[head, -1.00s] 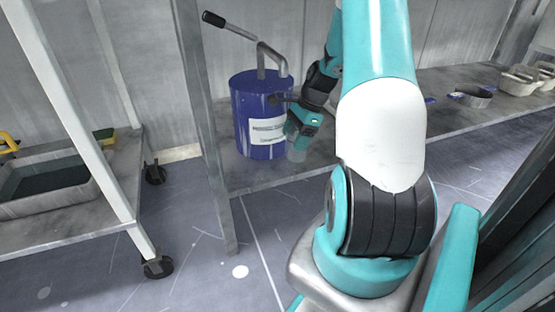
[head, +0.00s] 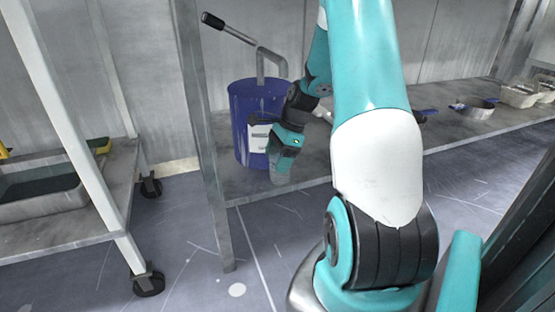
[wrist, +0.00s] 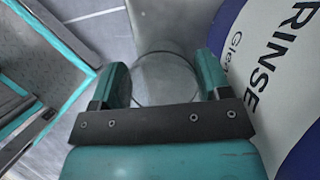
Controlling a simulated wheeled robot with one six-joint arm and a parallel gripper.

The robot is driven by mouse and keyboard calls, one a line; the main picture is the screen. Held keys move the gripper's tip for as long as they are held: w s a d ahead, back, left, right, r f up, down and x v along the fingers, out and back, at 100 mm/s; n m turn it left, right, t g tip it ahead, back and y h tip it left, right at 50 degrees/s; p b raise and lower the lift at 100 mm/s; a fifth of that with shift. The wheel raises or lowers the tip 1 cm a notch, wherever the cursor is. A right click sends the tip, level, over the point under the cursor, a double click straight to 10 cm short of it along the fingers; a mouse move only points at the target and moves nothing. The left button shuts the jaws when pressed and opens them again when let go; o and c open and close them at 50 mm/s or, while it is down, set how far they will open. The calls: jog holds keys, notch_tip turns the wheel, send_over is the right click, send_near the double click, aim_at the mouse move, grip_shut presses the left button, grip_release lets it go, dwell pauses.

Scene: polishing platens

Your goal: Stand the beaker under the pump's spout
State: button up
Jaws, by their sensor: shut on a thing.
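A clear beaker (head: 278,175) hangs in my gripper (head: 280,160), low in front of the blue drum's right side. In the wrist view the beaker (wrist: 165,78) lies between the two teal fingers of my gripper (wrist: 162,85), which are shut on it. The blue drum (head: 241,108) stands on the shelf with a white label. The pump (head: 260,62) rises from its top, with a black-ended lever to the upper left. Its bent spout (head: 281,62) turns down at the right, above and behind the beaker. Whether the beaker touches the shelf is unclear.
The grey shelf (head: 240,185) runs right, with a shallow pan (head: 474,111) and pale trays (head: 522,96) farther along. A grey post (head: 198,120) stands left of the drum. A wheeled cart (head: 110,190) with a tray stands at the left. My arm hides part of the shelf.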

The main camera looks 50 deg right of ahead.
jog(key=shift+f, duration=0.1)
jog(key=o, duration=0.6)
jog(key=shift+o, duration=0.2)
jog(key=p+v, duration=0.8)
jog(key=v, duration=0.3)
jog(key=shift+s+d+r+p, duration=0.15)
jog(key=shift+r+p, duration=0.25)
jog(key=shift+r, duration=0.2)
